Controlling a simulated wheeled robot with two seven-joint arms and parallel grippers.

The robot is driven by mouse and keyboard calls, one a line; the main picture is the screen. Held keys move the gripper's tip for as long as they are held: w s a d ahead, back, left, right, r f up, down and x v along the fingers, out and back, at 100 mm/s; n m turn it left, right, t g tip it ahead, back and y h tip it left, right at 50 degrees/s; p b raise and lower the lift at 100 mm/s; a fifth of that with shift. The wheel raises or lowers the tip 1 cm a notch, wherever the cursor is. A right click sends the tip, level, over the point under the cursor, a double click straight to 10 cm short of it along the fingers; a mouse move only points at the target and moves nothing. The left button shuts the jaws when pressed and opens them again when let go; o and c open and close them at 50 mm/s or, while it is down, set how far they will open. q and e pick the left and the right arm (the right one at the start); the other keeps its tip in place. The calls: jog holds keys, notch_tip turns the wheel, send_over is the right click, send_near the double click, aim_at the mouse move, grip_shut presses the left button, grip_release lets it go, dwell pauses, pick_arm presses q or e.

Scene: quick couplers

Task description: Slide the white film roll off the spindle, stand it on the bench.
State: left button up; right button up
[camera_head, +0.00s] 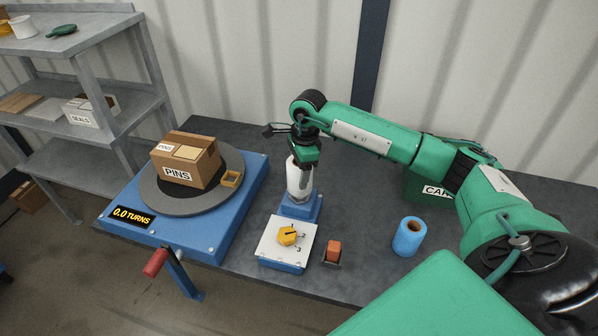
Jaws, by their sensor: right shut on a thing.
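The white film roll (298,182) stands upright over a blue spindle stand (300,208) near the middle of the bench. The spindle itself is hidden by the roll. My green right arm reaches in from the right, and its right gripper (302,168) points down from above, shut on the upper part of the roll. I cannot tell whether the roll's lower end touches the stand. My left gripper is out of view.
A turntable (150,198) with a PINS box (187,160) is to the left. In front are a white panel with a yellow knob (287,236) and an orange block (333,250). A blue roll (408,237) stands right on the dark bench (372,190). Bench between stand and blue roll is clear.

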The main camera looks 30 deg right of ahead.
jog(key=shift+r+p, duration=1.05)
jog(key=shift+r, duration=1.5)
jog(key=shift+r, duration=0.15)
notch_tip(320, 180, up, 4)
jog(key=shift+f+p, duration=0.1)
jog(key=shift+p, duration=0.7)
jog(key=s+a+f+n+g+h, duration=0.1)
jog(key=s+a+f+n, duration=0.3)
jog(key=s+a+n, duration=0.9)
jog(key=a+n, duration=0.2)
jog(key=n, duration=0.6)
jog(key=shift+s+g, duration=0.25)
jog(key=shift+g, duration=0.15)
jog(key=shift+d, duration=0.1)
